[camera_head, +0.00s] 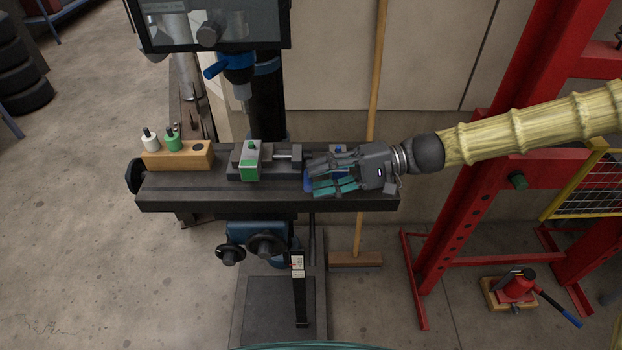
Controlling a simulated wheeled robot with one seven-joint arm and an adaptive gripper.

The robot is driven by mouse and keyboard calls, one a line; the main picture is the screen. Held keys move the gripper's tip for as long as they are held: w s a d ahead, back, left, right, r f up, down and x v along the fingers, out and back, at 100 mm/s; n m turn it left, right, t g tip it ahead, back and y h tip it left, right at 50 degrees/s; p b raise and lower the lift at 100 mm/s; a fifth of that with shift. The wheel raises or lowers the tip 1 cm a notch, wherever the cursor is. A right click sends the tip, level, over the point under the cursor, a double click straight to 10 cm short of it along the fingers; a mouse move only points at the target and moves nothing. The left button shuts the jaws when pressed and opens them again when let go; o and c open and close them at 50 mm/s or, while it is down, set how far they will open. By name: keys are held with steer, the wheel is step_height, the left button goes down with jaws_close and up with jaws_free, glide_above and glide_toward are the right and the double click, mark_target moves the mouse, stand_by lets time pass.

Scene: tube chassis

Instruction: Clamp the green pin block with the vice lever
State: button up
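The green pin block (250,163), green in front with a pale top and a small green pin, sits at the left end of the grey vice (290,157) on the machine table. I cannot tell whether the jaws touch it. A blue part (308,181), seemingly the vice lever's grip, shows at the vice's right end. My gripper (325,179) comes in from the right, over the right part of the table, its fingers with teal pads beside this blue part. The gripper partly hides the lever. I cannot tell whether its fingers are open or shut, or touch the lever.
A wooden holder (178,160) with a white pin and a green pin stands on the table's left end. The drill head (238,75) hangs above the vice. A broom (368,120) leans behind the table. A red press frame (470,150) stands at right.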

steer(key=v, duration=0.9)
